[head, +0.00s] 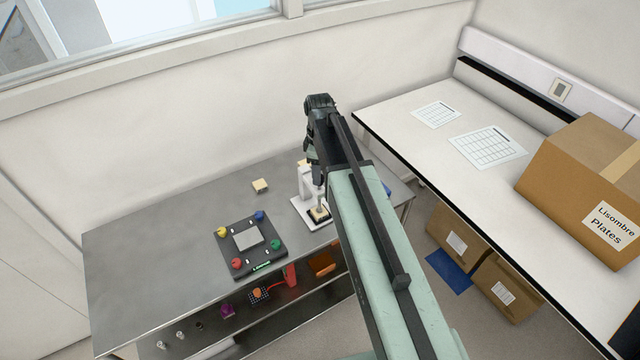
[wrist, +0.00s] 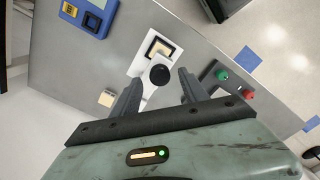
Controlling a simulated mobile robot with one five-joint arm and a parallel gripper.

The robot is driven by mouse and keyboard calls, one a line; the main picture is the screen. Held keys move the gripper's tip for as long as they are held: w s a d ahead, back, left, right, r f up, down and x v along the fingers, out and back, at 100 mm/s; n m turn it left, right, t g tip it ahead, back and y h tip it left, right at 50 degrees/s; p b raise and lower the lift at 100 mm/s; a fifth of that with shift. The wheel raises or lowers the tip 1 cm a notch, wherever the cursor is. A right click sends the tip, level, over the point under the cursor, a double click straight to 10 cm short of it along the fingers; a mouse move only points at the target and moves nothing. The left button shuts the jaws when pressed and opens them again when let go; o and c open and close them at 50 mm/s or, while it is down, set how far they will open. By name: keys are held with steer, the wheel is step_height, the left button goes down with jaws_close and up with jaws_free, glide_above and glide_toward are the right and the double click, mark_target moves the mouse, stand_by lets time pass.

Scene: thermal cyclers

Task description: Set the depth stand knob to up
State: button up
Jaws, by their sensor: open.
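The depth stand (head: 306,184) is a white upright stand on the metal bench, with a pale square piece on its base. In the wrist view the white stand (wrist: 144,57) shows from above, with a round black knob (wrist: 159,74) on top. I cannot read the knob's setting. My gripper (wrist: 159,77) is open, with its dark fingers on either side of the knob in that view. I see no clear contact, and the height gap is hard to judge. In the head view my arm partly hides the gripper and the stand.
A black board (head: 261,258) with coloured knobs is left of the stand. A small cream block (head: 260,186) lies behind it. A blue device (wrist: 86,17) is on the stand's other side. A white table (head: 403,112) with a cardboard box (head: 572,165) stands right. The bench's left part is clear.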

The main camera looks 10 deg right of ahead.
step_height(320, 180, down, 3)
steer(key=shift+f+b, duration=0.15)
steer(key=shift+b, duration=0.75)
jaws_close()
stand_by(0.6)
